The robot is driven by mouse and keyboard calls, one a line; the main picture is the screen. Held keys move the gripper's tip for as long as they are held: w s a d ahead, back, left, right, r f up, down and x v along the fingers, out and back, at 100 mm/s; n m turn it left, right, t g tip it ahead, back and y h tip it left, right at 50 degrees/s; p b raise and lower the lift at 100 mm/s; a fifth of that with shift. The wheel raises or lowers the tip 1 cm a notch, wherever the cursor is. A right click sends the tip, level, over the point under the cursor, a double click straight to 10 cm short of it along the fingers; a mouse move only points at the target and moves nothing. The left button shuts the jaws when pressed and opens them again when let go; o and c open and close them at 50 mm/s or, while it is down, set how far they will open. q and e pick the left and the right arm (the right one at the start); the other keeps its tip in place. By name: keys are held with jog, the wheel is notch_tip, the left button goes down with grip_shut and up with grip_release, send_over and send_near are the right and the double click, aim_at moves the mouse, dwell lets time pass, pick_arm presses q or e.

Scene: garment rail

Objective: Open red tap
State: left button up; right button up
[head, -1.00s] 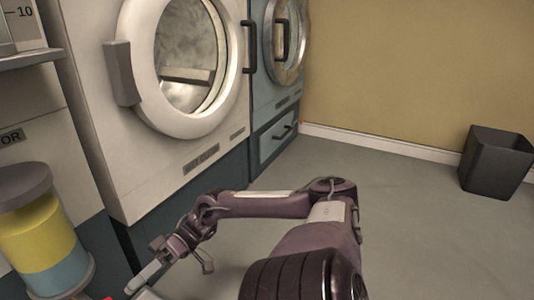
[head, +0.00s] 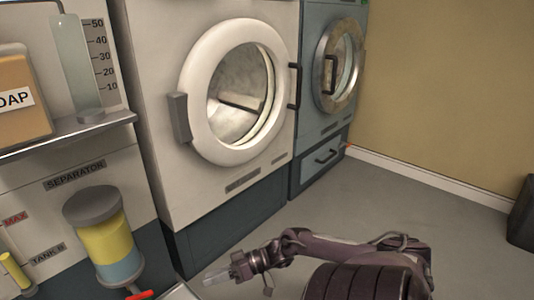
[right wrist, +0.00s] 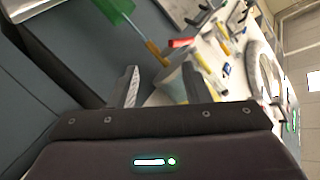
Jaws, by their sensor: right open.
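A red tap handle (head: 140,295) shows at the bottom edge of the head view, just below the separator cylinder (head: 108,240), which holds yellow over blue liquid. Most of the tap is cut off by the frame. My right gripper (head: 222,277) is to the right of the tap, in front of the washer's base and apart from it. In the right wrist view my right gripper (right wrist: 163,88) is open, its two fingers spread. A red piece (right wrist: 182,42) lies beyond the fingers there and may be the tap handle. My left gripper is not in view.
A metal shelf (head: 66,133) above the separator carries a soap box (head: 25,103) and a graduated cylinder (head: 80,70). A white front-loading washer (head: 160,150) and a blue one (head: 312,125) stand behind. The floor (head: 335,225) to the right is clear. A dark bin (head: 522,215) stands at the right edge.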

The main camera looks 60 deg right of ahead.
jog(key=s+a+f+g+h+p, duration=0.1)
jog(key=s+h+p, duration=0.4)
jog(key=p, duration=0.8)
jog(key=s+a+f+m+g+h+p, duration=0.1)
jog(key=s+f+g+h+p, duration=0.1)
jog(key=s+p, duration=0.8)
jog(key=f+h+p, duration=0.1)
jog(key=h+p, duration=0.1)
jog(key=p, duration=0.1)
jog(key=shift+s+f+m+g+h, duration=0.3)
jog(key=shift+s+f+h, duration=0.05)
jog(key=shift+h, duration=0.05)
jog(key=shift+c, duration=0.2)
